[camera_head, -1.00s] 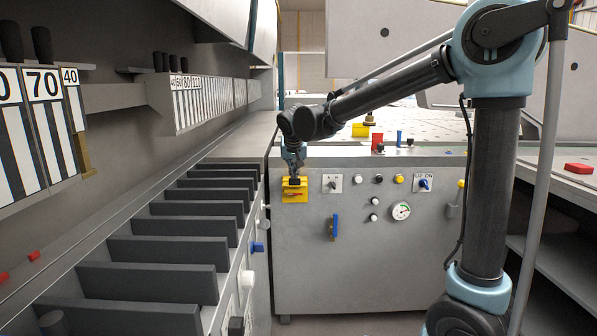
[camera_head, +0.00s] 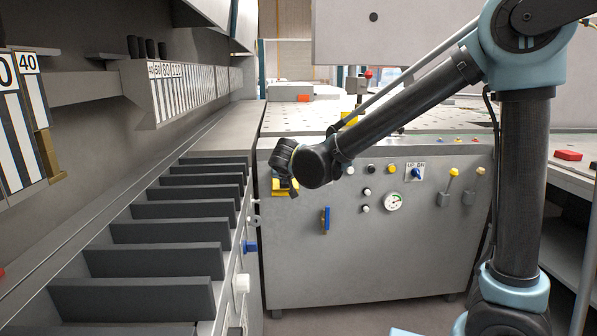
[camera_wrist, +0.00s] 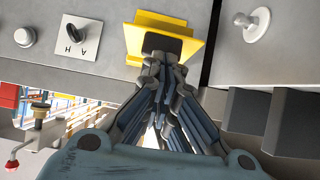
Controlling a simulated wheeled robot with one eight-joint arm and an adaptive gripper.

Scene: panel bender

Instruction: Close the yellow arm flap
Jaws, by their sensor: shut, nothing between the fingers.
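The yellow flap (camera_head: 278,187) is on the upper left of the grey cabinet's front panel, partly hidden behind my wrist in the head view. In the wrist view the yellow flap (camera_wrist: 176,24) is at the top middle, with a slanted yellow plate and a dark centre. My gripper (camera_wrist: 168,52) is shut and empty, its fingertips overlapping the flap's lower middle. I cannot tell whether they touch it. In the head view my fingers are mostly hidden by my wrist.
The grey cabinet (camera_head: 380,255) carries knobs, a gauge (camera_head: 393,202) and a blue handle (camera_head: 326,220). A rack of dark dividers (camera_head: 150,232) lies to the left. A white knob (camera_wrist: 252,22) and a black A/H switch (camera_wrist: 75,32) flank the flap.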

